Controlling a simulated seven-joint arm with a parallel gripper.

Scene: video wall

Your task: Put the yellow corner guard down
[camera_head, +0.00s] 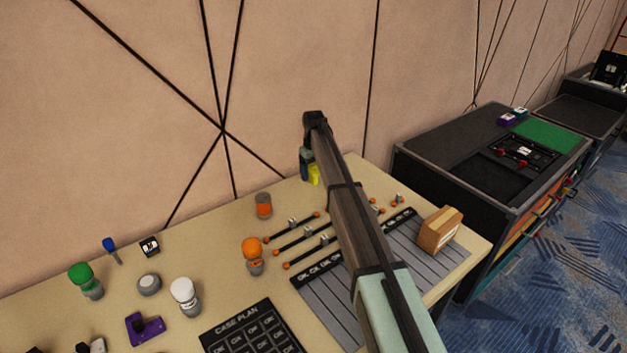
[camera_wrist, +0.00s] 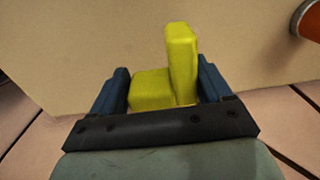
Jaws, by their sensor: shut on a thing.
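The yellow corner guard (camera_wrist: 180,62) is an L-shaped block. It sits between the two blue fingers of my gripper (camera_wrist: 165,92) in the wrist view, with one leg standing up on the right. In the head view the guard (camera_head: 314,174) shows as a small yellow patch under my gripper (camera_head: 308,165), near the table's back edge by the wall. My gripper is shut on it. My arm hides part of the guard. I cannot tell whether the guard touches the tabletop (camera_head: 205,238).
An orange-and-grey cylinder (camera_head: 264,206) stands left of the gripper. An orange-topped bottle (camera_head: 252,255) and several rods with orange ends (camera_head: 290,228) lie nearer. The pink wall (camera_head: 290,80) rises close behind.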

